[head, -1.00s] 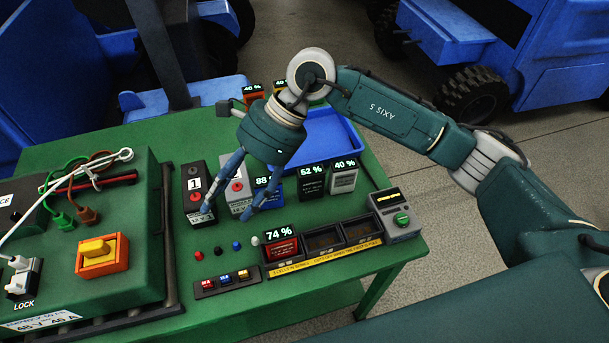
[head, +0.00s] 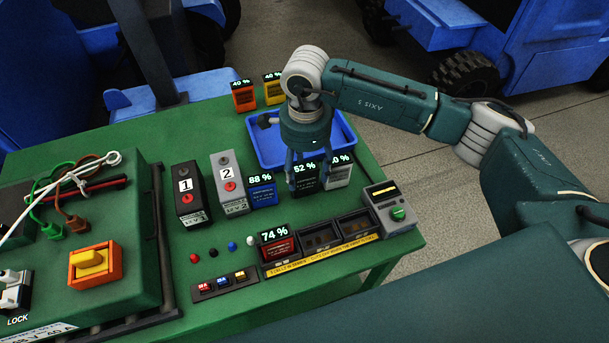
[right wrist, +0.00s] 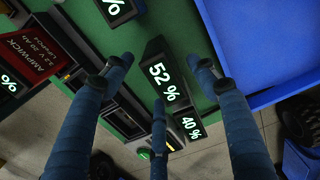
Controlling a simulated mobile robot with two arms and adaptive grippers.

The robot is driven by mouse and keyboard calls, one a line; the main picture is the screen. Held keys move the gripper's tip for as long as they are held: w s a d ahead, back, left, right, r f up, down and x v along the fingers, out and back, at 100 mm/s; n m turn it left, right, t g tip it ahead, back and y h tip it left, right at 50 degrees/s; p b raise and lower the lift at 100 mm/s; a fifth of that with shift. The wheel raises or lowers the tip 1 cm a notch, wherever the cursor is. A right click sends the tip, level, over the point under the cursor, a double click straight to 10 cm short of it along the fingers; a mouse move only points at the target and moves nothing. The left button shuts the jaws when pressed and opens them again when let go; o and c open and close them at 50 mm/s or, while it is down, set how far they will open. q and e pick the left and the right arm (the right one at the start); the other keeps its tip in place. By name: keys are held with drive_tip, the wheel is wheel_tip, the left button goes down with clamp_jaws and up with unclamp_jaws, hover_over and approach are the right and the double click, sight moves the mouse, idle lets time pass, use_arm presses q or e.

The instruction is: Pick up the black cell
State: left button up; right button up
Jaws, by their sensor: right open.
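The black cell (head: 305,169), with a 52 % display on top, stands upright on the green table, between the blue 88 % cell (head: 262,192) and the white 40 % cell (head: 338,175). My right gripper (head: 308,182) is open and points down right over the black cell, partly covering it in the head view. In the right wrist view the black cell (right wrist: 164,80) lies between the spread fingers (right wrist: 161,75). Whether any finger touches it I cannot tell. My left gripper is not in view.
A blue tray (head: 262,155) lies behind. Batteries 1 (head: 188,200) and 2 (head: 229,185) stand left. In front is a rack (head: 320,243) with a red 74 % cell (head: 277,243) and two empty bays. Orange and yellow cells stand at the back.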

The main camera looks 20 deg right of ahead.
drive_tip(key=shift+f, duration=1.3)
clamp_jaws()
drive_tip(key=shift+r, duration=0.1)
